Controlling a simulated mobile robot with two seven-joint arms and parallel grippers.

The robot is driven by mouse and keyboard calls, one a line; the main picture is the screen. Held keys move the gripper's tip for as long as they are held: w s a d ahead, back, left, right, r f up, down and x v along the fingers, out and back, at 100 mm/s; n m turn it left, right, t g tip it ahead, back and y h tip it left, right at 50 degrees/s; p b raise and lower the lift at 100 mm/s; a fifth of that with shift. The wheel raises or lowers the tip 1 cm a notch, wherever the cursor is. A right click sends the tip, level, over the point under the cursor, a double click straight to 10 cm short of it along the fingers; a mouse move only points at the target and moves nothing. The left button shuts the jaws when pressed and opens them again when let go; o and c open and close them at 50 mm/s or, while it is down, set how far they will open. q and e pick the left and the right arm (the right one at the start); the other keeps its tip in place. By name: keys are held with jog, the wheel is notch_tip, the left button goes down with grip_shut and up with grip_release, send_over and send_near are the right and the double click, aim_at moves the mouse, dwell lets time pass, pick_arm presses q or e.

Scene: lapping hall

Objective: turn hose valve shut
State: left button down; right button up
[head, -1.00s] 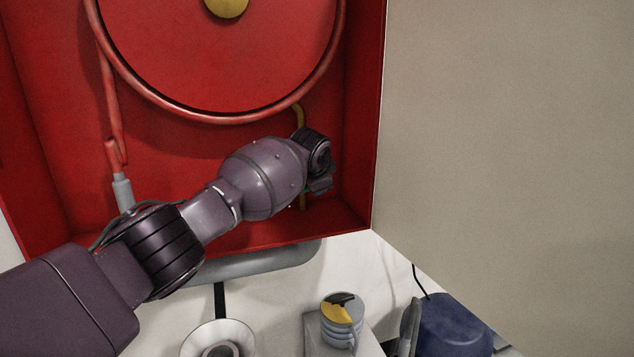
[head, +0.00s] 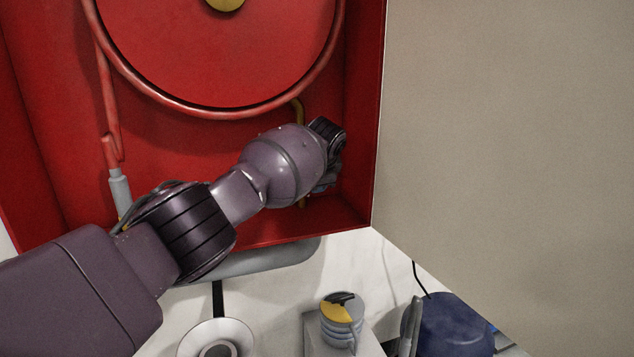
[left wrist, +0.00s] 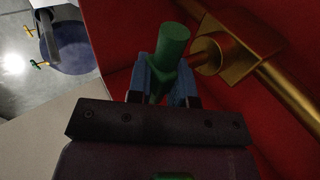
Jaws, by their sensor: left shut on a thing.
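The hose valve is a brass body (left wrist: 228,48) on a brass pipe inside the red cabinet, with a green handle (left wrist: 172,45) beside it in the left wrist view. My left gripper (left wrist: 162,82) has its blue fingers on both sides of the green handle and is shut on it. In the head view my left gripper (head: 328,180) is at the lower right inside the cabinet, and my own arm hides the valve there. Only short bits of the brass pipe (head: 299,109) show. My right gripper is not in view.
The red cabinet (head: 362,130) holds a red hose reel (head: 220,70) and a hose with a grey nozzle (head: 120,190). A beige panel (head: 510,130) borders it on the right.

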pick_arm(q)
jog(key=c, duration=1.1)
grip_release()
jog(key=shift+o, duration=0.3)
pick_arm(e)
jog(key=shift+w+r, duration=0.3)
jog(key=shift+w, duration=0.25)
pick_arm(q)
jog(key=shift+s+d+r+p, duration=0.1)
jog(key=shift+s+r+p, duration=0.2)
jog(key=shift+r, duration=0.25)
jog(key=a+p+v, duration=0.1)
jog(key=p+v, duration=0.1)
jog(key=v, duration=0.7)
jog(key=shift+s+d, duration=0.2)
jog(key=shift+d, duration=0.25)
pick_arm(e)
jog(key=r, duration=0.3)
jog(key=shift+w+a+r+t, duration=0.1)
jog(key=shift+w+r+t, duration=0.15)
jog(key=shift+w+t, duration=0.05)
pick_arm(q)
jog(key=shift+r, duration=0.15)
